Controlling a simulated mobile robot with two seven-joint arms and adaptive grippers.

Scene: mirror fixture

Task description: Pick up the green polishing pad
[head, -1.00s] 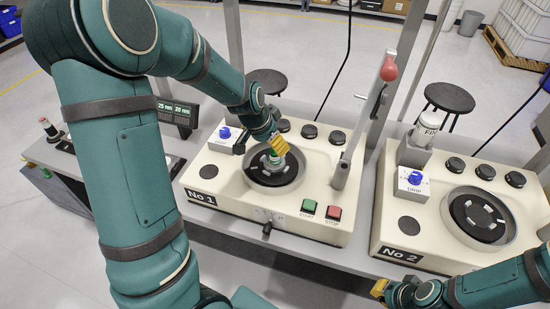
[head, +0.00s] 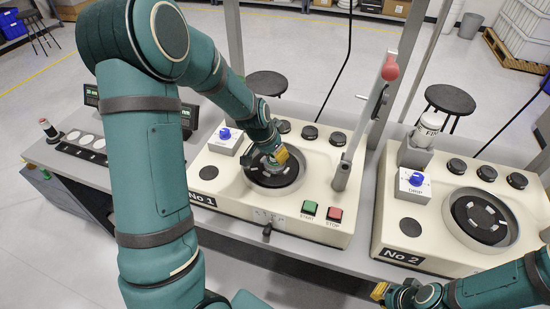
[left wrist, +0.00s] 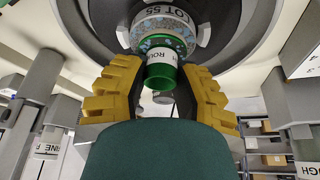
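The green polishing pad (left wrist: 161,76) shows in the left wrist view as a green cylinder with a white label, partly readable as "ROU". It is against a speckled round piece marked "LOT 55" (left wrist: 165,24). The yellow fingers of my left gripper (left wrist: 160,78) stand apart on either side of the pad; firm contact does not show. In the head view my left gripper (head: 280,156) is over the round basin (head: 258,184) of machine No 1, and it mostly hides the pad. My right gripper (head: 380,290) is low at the right, small and partly hidden, away from the pad.
Machine No 1 (head: 225,192) has a blue knob (head: 225,133), black caps, start and stop buttons, and an upright lever with a red ball (head: 389,72) right of the basin. Machine No 2 (head: 390,215) stands at the right. A row of pale discs (head: 84,139) lies at the left.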

